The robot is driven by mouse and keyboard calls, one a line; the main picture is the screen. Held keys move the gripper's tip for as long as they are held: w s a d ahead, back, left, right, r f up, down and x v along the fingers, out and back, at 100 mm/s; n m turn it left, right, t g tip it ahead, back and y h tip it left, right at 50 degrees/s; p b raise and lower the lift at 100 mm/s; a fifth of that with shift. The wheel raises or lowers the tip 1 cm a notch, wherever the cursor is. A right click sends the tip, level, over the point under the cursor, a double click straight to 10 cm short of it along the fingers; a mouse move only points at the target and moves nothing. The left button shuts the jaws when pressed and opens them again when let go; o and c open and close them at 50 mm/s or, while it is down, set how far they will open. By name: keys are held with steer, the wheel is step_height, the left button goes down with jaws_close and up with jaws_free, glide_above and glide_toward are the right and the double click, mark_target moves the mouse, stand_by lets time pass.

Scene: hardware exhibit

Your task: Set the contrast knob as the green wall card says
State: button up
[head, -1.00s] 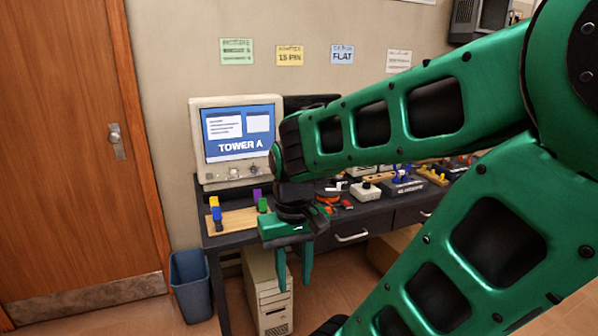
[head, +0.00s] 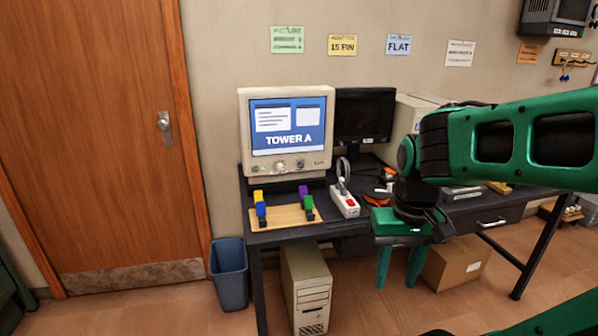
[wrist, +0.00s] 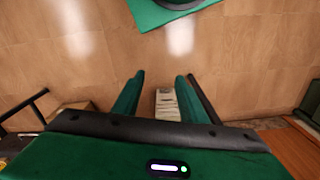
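The green wall card (head: 287,39) hangs on the wall above the monitor at the left of the row of cards. Its writing is too small to read. The beige monitor (head: 285,134) stands on the desk's left end and its screen reads TOWER A. Small knobs (head: 281,165) sit in a row under its screen; which one is contrast and where each points cannot be told. My gripper (head: 400,280) hangs pointing down in front of the desk, right of the monitor and apart from it. In the wrist view my gripper (wrist: 155,88) has its fingers apart with nothing held between them.
A wooden board (head: 283,216) with coloured blocks and a power strip (head: 345,200) lie on the desk before the monitor. A blue bin (head: 229,274) and a beige computer tower (head: 307,290) stand on the floor.

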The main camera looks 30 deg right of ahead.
mark_target(301, 166)
steer(key=w+a+f+n+t+h, duration=0.1)
steer(key=w+a+f+n+t, duration=0.2)
steer(key=w, duration=1.2)
steer(key=w+a+n+t+h, duration=0.15)
steer(key=w+n+t, duration=0.3)
steer(key=w, duration=1.15)
steer(key=w+d+f+n+t, duration=0.1)
steer(key=w, duration=0.3)
steer(key=w+d+f+n+t, duration=0.1)
steer(key=w+d+f+t, duration=0.1)
steer(key=w, duration=0.3)
steer(key=w+d+f+n+t, duration=0.1)
steer(key=w+f, duration=0.1)
steer(key=w, duration=0.3)
steer(key=shift+d+n+t, duration=0.35)
steer(key=w+d+t, duration=0.1)
steer(key=w+d, duration=0.1)
steer(key=d, duration=0.1)
steer(key=shift+w+r+t+h, duration=0.3)
steer(key=shift+r+t+h, duration=0.05)
steer(key=shift+t, duration=0.05)
steer(key=w+d+r+t+h, duration=0.2)
steer(key=d+r+t+h, duration=0.15)
steer(key=d, duration=0.25)
steer(key=shift+m+g+y, duration=0.25)
steer(key=shift+m+g, duration=0.1)
steer(key=shift+m, duration=0.05)
steer(key=x, duration=1)
steer(key=shift+s+d+r, duration=0.1)
